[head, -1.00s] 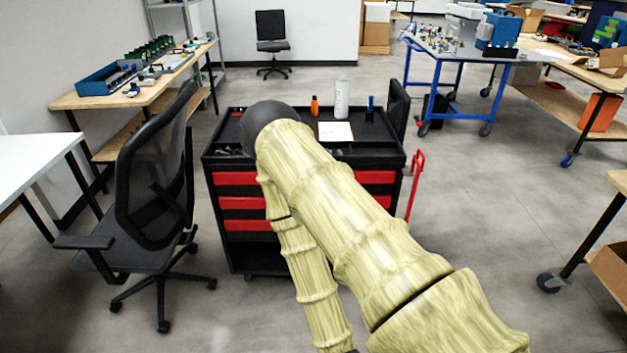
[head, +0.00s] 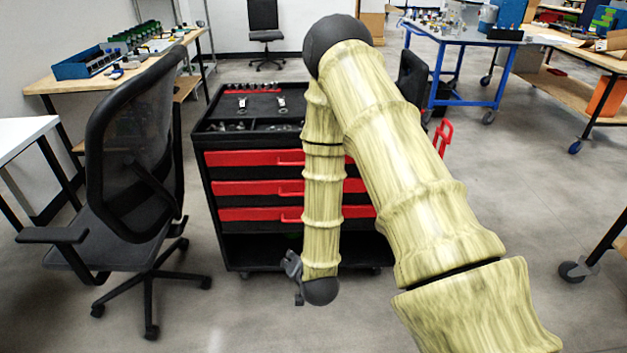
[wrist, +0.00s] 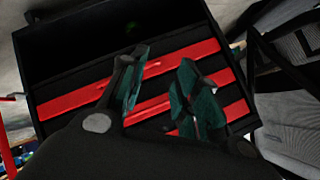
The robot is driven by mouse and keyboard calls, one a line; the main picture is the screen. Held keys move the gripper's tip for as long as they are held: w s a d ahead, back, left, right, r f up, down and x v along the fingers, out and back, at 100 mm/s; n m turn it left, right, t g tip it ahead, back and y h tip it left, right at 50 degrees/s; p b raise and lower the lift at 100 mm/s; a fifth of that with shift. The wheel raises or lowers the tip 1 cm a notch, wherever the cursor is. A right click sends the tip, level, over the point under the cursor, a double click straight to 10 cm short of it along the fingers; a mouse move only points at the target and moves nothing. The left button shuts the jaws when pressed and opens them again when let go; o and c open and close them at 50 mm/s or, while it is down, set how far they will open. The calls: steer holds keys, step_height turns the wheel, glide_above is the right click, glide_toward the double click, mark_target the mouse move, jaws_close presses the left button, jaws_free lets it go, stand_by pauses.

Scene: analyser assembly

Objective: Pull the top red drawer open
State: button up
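The top red drawer (head: 240,158) is the uppermost of three red drawer fronts on the black tool cart, flush with the others and shut. Its red handle (head: 290,162) shows just left of my forearm, which hides part of the drawer fronts. In the wrist view the cart looks upside down, and the top drawer (wrist: 238,111) is the lowest red strip, partly behind a finger. My gripper (wrist: 163,58) is open, fingers apart with nothing between them, in front of the drawers. In the head view only a dark part at the forearm's lower end shows.
The black cart top (head: 222,105) holds small tools in trays. A black office chair (head: 135,160) stands close to the cart's left side. A red cart handle (head: 443,137) is at the right. Grey floor in front of the cart is free.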

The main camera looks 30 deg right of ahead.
steer(key=w+d+r+m+t+h+b, duration=0.2)
steer(key=w+d+r+m+h+b, duration=0.1)
steer(key=w+d+r+m+b, duration=0.1)
steer(key=w+d+r+m+t+h+b, duration=0.2)
steer(key=w+d+r+m+b, duration=0.2)
steer(key=w+d, duration=0.5)
steer(key=w+d+r+m+t+h+b, duration=0.2)
steer(key=w+d+r+m+h+b, duration=0.1)
steer(key=w+d+r+m+b, duration=0.2)
steer(key=shift+w+d+r+t+h+b, duration=0.3)
steer(key=shift+w+d+r+b, duration=0.1)
steer(key=shift+w+d+r, duration=0.8)
jaws_close()
